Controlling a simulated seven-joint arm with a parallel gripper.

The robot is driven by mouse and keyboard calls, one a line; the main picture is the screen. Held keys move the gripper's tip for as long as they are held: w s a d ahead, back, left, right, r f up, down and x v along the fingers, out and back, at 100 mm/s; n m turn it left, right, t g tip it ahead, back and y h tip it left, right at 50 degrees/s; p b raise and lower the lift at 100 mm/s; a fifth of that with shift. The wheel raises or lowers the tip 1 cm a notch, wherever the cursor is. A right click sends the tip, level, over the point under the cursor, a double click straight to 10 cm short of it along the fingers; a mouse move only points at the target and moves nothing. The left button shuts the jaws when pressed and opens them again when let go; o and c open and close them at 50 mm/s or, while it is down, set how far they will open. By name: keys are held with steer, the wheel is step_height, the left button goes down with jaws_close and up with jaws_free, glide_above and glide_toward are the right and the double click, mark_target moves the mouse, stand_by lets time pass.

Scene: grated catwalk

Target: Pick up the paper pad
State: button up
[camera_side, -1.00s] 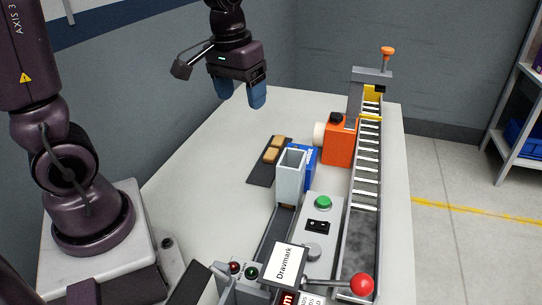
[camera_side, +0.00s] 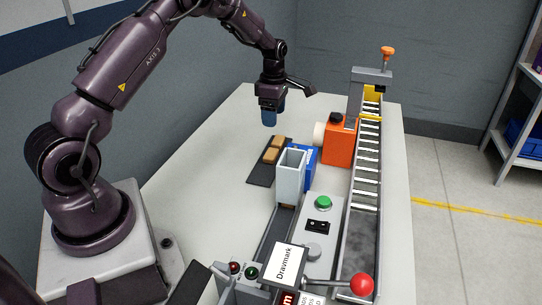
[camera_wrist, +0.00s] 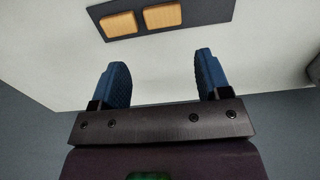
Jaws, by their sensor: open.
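Two small tan pads lie on a dark flat mat (camera_side: 261,175); I cannot tell whether either is the paper pad. In the side view, one pad (camera_side: 277,142) is farther back and the other (camera_side: 270,155) nearer. In the wrist view, they show at the top as a left pad (camera_wrist: 119,25) and a right pad (camera_wrist: 162,16). My gripper (camera_side: 269,118) is above the table, behind the mat in the side view. In the wrist view, the blue fingers of my gripper (camera_wrist: 163,62) are apart with nothing between them, and the pads lie beyond the tips.
A grey upright holder (camera_side: 290,178) and a blue box (camera_side: 308,160) stand right of the mat. An orange unit (camera_side: 340,147) is beside a roller conveyor (camera_side: 366,170). A panel with a green button (camera_side: 323,202) is nearer. The white table (camera_side: 215,160) is bare left of the mat.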

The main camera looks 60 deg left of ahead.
glide_above(271, 153)
steer(key=f, duration=0.7)
steer(key=shift+w+f, duration=0.2)
steer(key=shift+w, duration=0.1)
steer(key=shift+s+a+f, duration=0.1)
steer(key=shift+s+f, duration=0.05)
steer(key=shift+f, duration=1.2)
steer(key=shift+s+f, duration=0.1)
steer(key=shift+f, duration=1.2)
steer(key=c, duration=0.5)
